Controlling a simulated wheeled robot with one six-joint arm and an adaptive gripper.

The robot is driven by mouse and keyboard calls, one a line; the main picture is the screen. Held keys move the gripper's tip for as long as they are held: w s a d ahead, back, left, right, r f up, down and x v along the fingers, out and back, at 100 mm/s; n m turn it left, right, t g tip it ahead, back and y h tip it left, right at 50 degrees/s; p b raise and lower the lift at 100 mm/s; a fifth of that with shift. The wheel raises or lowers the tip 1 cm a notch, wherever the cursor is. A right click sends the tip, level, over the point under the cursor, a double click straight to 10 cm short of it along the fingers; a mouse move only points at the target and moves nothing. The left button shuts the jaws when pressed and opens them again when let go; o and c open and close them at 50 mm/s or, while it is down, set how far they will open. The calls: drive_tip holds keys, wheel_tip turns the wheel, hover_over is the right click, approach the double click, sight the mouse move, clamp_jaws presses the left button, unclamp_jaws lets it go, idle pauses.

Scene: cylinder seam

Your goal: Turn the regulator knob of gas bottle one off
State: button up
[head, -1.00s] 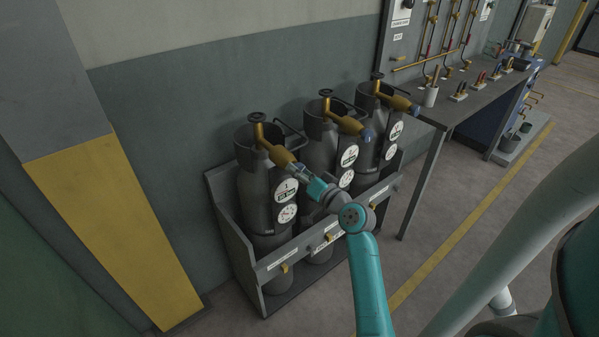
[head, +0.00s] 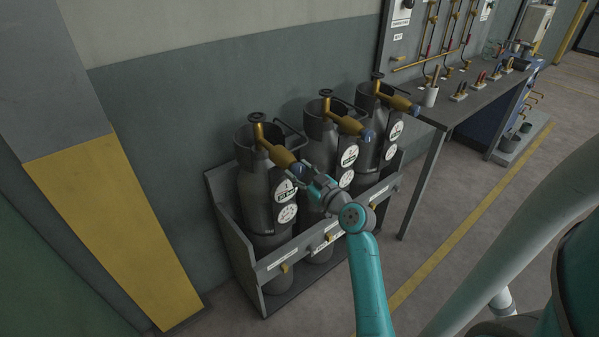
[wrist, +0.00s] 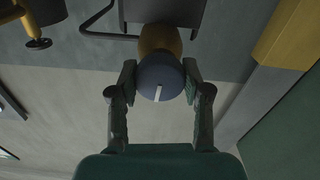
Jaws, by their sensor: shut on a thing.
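Gas bottle one (head: 257,205) is the dark cylinder at the left end of the rack, with a white round label marked 1. Its brass regulator (head: 275,148) points out toward my arm. In the wrist view the blue-grey regulator knob (wrist: 161,80) faces the camera, with a white pointer line tilted slightly right of vertical. My gripper (wrist: 160,88) has one finger on each side of the knob and is shut on it. In the head view my gripper (head: 300,173) is at the regulator's front end and hides most of the knob.
Two similar bottles (head: 321,155) (head: 375,130) with brass regulators stand to the right in the same grey rack (head: 226,230). A workbench (head: 455,112) with small fittings is farther right. A yellow and grey pillar (head: 110,215) stands at left. Floor right of the rack is clear.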

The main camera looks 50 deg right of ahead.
drive_tip(key=shift+f+n, duration=0.15)
drive_tip(key=shift+n, duration=0.45)
drive_tip(key=o, duration=1.2)
drive_tip(key=v, duration=1.2)
